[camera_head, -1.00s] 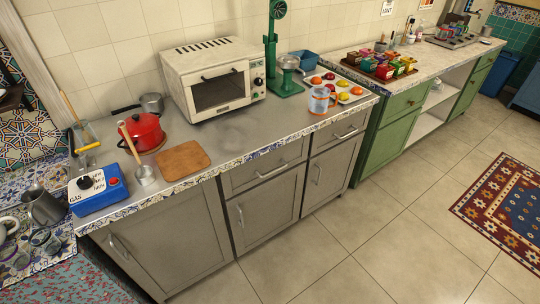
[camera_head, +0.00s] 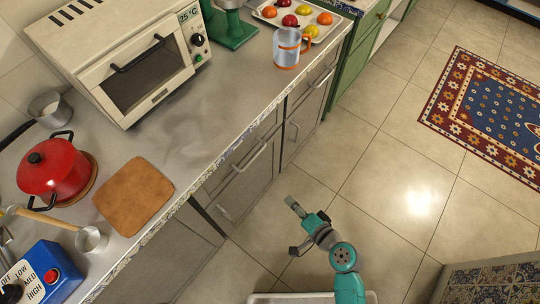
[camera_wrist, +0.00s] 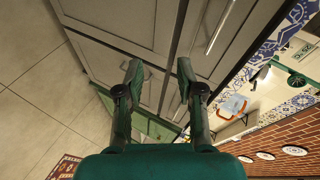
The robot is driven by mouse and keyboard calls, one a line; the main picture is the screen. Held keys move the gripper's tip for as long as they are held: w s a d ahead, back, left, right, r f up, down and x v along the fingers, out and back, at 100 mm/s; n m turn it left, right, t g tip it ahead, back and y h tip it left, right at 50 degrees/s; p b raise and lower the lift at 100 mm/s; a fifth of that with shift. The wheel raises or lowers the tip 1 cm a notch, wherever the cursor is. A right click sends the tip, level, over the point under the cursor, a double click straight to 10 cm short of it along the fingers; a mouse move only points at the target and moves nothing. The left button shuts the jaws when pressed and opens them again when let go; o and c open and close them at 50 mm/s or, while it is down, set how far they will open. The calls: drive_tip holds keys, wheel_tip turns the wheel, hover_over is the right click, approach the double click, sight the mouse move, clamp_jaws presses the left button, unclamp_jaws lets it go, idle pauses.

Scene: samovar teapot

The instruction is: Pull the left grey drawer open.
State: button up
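The left grey drawer (camera_head: 240,160) is under the counter, below and right of the oven, and looks shut. Its bar handle (camera_head: 249,155) runs along its front. In the wrist view a grey front with a bar handle (camera_wrist: 220,28), beside the tiled counter edge, appears to be this drawer. My gripper (camera_head: 294,228) is open and empty, out over the floor in front of the cabinets, apart from the drawer. Its two fingers are spread in the wrist view (camera_wrist: 158,68), with grey cabinet fronts beyond them.
The right grey drawer (camera_head: 316,88) is nearer the green cabinet (camera_head: 362,38). Grey doors lie below the drawers. A mug (camera_head: 287,48) stands near the counter edge. A cutting board (camera_head: 134,196) and red pot (camera_head: 55,172) are at left.

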sight(254, 157)
drive_tip(key=w+a+r+g+y, duration=0.1)
drive_tip(key=w+a+r+y, duration=0.4)
drive_tip(key=w, duration=0.4)
drive_tip(key=x, duration=1)
drive_tip(key=shift+w+a, duration=0.1)
drive_tip(key=shift+w, duration=0.05)
clamp_jaws()
